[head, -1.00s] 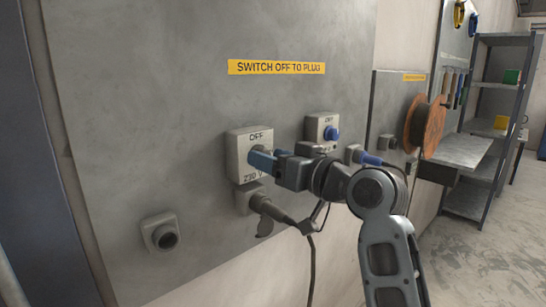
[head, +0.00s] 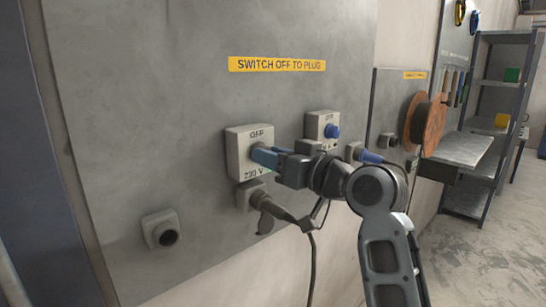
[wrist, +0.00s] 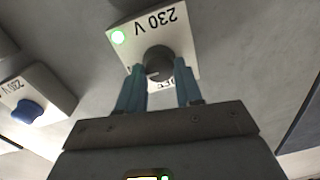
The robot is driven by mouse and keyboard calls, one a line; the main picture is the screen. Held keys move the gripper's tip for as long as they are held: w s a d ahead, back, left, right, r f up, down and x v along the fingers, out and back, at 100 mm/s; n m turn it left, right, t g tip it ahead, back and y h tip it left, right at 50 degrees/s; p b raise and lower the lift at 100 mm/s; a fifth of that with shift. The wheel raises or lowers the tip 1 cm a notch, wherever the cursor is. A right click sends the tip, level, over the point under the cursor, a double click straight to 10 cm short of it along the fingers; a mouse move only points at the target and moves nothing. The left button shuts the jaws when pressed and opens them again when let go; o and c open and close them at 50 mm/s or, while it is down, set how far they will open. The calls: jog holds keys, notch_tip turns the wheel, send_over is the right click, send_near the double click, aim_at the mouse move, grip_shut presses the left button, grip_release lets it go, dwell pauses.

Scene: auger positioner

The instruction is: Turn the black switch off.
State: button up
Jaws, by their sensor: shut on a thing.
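The black switch is a round dark knob (wrist: 157,63) on a pale box (head: 236,150) marked OFF above and 230 V below. The knob's small white mark faces lower left there, and the OFF lettering is partly hidden.
Below the box, a dark plug (head: 272,208) with a cable sits in a socket. To the right stands a second box with a blue knob (head: 332,131) and a blue plug (head: 368,156). An empty round socket (head: 162,232) is at lower left.

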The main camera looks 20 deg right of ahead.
jog(key=shift+f+n, duration=0.1)
jog(key=shift+n, duration=0.2)
jog(key=n+b, duration=0.3)
jog(key=shift+n, duration=0.4)
jog(key=n+b, duration=0.3)
jog(key=n, duration=0.1)
jog(key=shift+b, duration=0.3)
jog(key=n+b, duration=0.3)
jog(key=n, duration=0.1)
jog(key=shift+a+n, duration=0.1)
jog(key=shift+n, duration=0.3)
jog(key=shift+a+n+h+b, duration=0.1)
jog(key=shift+n+h+b, duration=0.3)
jog(key=shift+n+b, duration=1.5)
jog(key=shift+n+p, duration=0.3)
jog(key=shift+n, duration=0.1)
jog(key=o, duration=1)
jog(key=shift+o, duration=0.2)
jog(key=shift+s, duration=0.1)
